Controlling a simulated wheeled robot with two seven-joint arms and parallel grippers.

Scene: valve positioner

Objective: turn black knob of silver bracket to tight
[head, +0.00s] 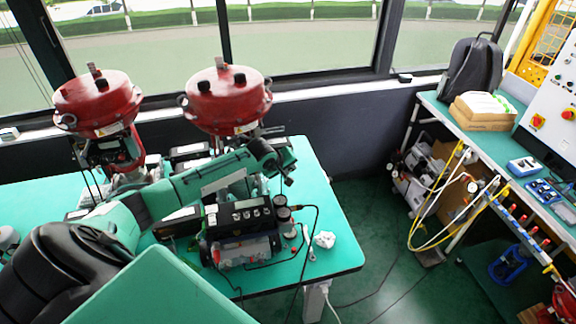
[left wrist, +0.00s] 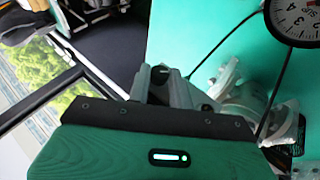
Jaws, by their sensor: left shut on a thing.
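My left gripper (head: 287,172) reaches over the teal table, behind the black positioner box. In the left wrist view its grey fingers (left wrist: 163,80) are closed around a small dark piece, which looks like the black knob (left wrist: 163,71); the fingers cover most of it. The silver bracket (left wrist: 235,92) is beside the fingers, to their right, partly hidden by the gripper body. In the head view my left arm and gripper hide the knob and bracket, and I cannot tell the knob's angle. My right gripper is not in view.
The black positioner box (head: 240,216) with gauges stands on the teal table (head: 335,255). Two red valve actuators (head: 228,100) (head: 97,102) stand behind. A round dial gauge (left wrist: 296,20) is close by in the wrist view. Cables and a white lump (head: 324,239) lie at the table's right.

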